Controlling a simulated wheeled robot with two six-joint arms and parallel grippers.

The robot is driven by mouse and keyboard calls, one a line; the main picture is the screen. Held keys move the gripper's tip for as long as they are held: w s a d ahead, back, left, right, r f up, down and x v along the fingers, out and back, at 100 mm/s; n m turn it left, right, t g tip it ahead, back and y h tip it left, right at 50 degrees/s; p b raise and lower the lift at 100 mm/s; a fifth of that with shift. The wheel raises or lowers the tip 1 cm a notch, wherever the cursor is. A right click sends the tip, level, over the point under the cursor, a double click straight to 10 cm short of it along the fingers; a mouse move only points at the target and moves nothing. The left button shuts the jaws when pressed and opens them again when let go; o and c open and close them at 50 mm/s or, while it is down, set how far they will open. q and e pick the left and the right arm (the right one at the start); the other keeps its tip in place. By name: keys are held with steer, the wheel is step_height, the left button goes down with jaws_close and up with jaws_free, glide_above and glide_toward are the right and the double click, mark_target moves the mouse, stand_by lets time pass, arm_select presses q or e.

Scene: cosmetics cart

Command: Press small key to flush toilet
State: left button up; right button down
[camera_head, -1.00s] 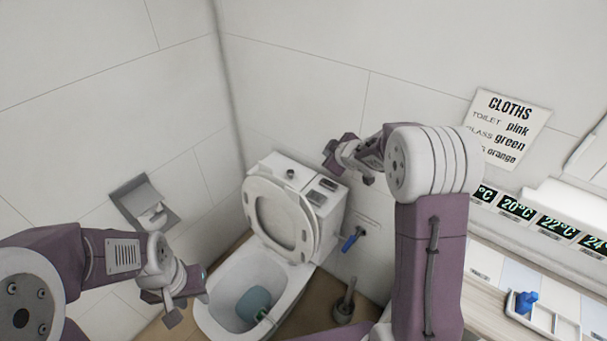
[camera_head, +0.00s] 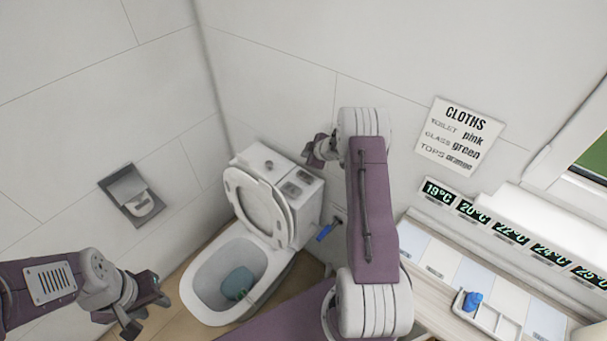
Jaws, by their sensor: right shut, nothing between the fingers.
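The white toilet (camera_head: 190,290) stands in the corner with its lid raised against the tank (camera_head: 250,157). Two grey flush keys sit side by side on the tank top: a nearer key (camera_head: 291,189) and a farther, seemingly smaller key (camera_head: 303,176). A round dark knob (camera_head: 268,164) is on the tank's left part. My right gripper (camera_head: 309,155) is shut and empty, just behind and above the right end of the tank, close to the farther key; I see no clear contact. My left gripper (camera_head: 147,308) is open and empty, left of the bowl.
A teal object (camera_head: 237,281) lies in the bowl. A blue-handled item (camera_head: 325,232) is on the wall right of the toilet. A paper holder (camera_head: 132,194) is on the left wall. A counter with a white tray (camera_head: 494,319) and temperature displays (camera_head: 474,211) stands at right.

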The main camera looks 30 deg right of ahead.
steer(key=shift+d, duration=0.15)
steer(key=b, duration=0.8)
glide_above(307, 177)
steer(key=f, duration=0.8)
steer(key=shift+a+f, duration=0.1)
steer(key=shift+a, duration=0.1)
steer(key=shift+f+b, duration=0.3)
steer(key=shift+b, duration=0.05)
steer(key=shift+f, duration=0.1)
stand_by(0.7)
steer(key=shift+f, duration=0.3)
